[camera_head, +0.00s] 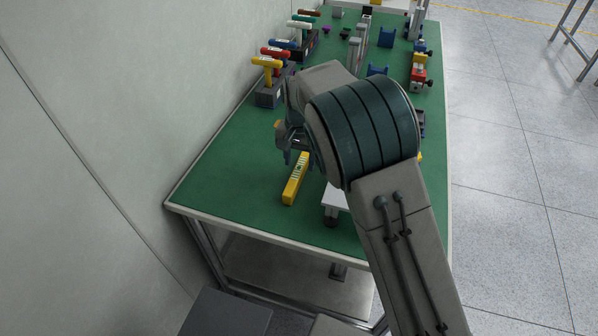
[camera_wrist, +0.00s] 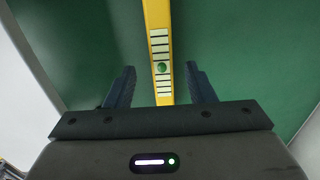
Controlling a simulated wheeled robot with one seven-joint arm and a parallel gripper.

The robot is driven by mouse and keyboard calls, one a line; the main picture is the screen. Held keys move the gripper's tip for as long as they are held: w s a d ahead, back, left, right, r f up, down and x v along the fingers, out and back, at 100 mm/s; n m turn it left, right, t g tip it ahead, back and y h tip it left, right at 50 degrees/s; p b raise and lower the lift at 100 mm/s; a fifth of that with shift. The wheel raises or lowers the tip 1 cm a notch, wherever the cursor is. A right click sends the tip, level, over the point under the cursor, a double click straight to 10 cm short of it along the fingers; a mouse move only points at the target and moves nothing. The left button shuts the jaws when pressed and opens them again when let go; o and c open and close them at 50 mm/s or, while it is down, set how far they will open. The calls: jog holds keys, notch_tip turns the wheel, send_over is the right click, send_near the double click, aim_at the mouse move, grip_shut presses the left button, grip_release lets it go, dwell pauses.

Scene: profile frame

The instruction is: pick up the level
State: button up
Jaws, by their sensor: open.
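The level (camera_head: 296,179) is a yellow bar with a row of pale marks and a green bubble on its top. It lies on the green table top near the front left corner. In the wrist view the level (camera_wrist: 160,50) runs up from between the fingers to the top edge. My gripper (camera_wrist: 160,85) is open, with one dark finger on each side of the level and a gap on both sides. In the head view my gripper (camera_head: 289,145) is at the level's far end, partly hidden by my arm. I cannot tell its height above the table.
T-handled tools in yellow, red, blue and green (camera_head: 268,66) stand in dark blocks along the table's left edge. A grey metal piece (camera_head: 335,201) is right of the level, partly behind my arm. Blue blocks (camera_head: 387,37) and red-yellow parts (camera_head: 418,76) are farther back. The front left table top is clear.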

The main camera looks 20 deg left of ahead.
aim_at(299, 168)
jog(key=shift+a+f, duration=0.15)
jog(key=shift+f, duration=1.7)
grip_shut()
jog(key=shift+r, duration=0.1)
jog(key=shift+w+r, duration=0.1)
jog(key=shift+r, duration=0.3)
jog(key=r, duration=0.3)
jog(key=shift+w+a+r, duration=0.2)
jog(key=shift+w+r, duration=0.1)
jog(key=w+a+r+p, duration=0.1)
jog(key=w+a+r, duration=0.5)
jog(key=w, duration=0.2)
jog(key=shift+w+a+r, duration=0.15)
jog(key=shift+w+r, duration=0.1)
jog(key=shift+w, duration=0.15)
